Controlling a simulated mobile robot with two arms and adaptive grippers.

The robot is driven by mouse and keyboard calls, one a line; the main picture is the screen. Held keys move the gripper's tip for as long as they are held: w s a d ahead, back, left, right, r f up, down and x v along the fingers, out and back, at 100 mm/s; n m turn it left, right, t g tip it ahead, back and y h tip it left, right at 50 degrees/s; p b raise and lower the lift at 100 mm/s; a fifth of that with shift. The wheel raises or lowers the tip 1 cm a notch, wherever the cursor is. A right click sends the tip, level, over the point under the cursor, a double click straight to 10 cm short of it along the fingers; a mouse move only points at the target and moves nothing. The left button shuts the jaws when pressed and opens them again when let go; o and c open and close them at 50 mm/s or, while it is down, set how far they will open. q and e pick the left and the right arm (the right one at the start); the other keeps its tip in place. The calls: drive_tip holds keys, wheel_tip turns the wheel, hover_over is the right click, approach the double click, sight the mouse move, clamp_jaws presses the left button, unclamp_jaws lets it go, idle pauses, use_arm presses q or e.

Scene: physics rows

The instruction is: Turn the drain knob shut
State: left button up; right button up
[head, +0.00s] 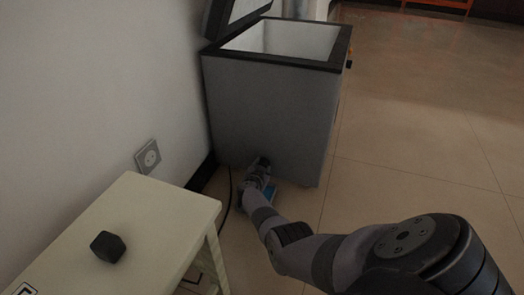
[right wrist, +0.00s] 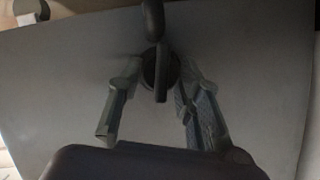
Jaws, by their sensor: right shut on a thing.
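The drain knob (right wrist: 160,70) is a dark round knob with a raised bar, on the grey side wall of the chest freezer (head: 262,115). In the right wrist view it sits between the two fingers of my right gripper (right wrist: 158,88), which is shut on it. In the head view my right gripper (head: 257,170) is low against the freezer's front, and the arm hides the knob there. The freezer's lid (head: 232,14) stands open. My left gripper is not in view.
A pale table (head: 150,225) with a dark block (head: 108,246) on it stands at the left. A wall socket (head: 148,156) and a dark cable (head: 228,195) are beside the freezer. The tiled floor at right is clear.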

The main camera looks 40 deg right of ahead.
drive_tip(key=shift+w+a+n+g, duration=0.1)
drive_tip(key=shift+n+g, duration=0.5)
drive_tip(key=shift+n, duration=0.2)
drive_tip(key=o, duration=1.2)
drive_tip(key=shift+c, duration=0.2)
drive_tip(key=shift+a, duration=0.1)
drive_tip(key=v, duration=0.7)
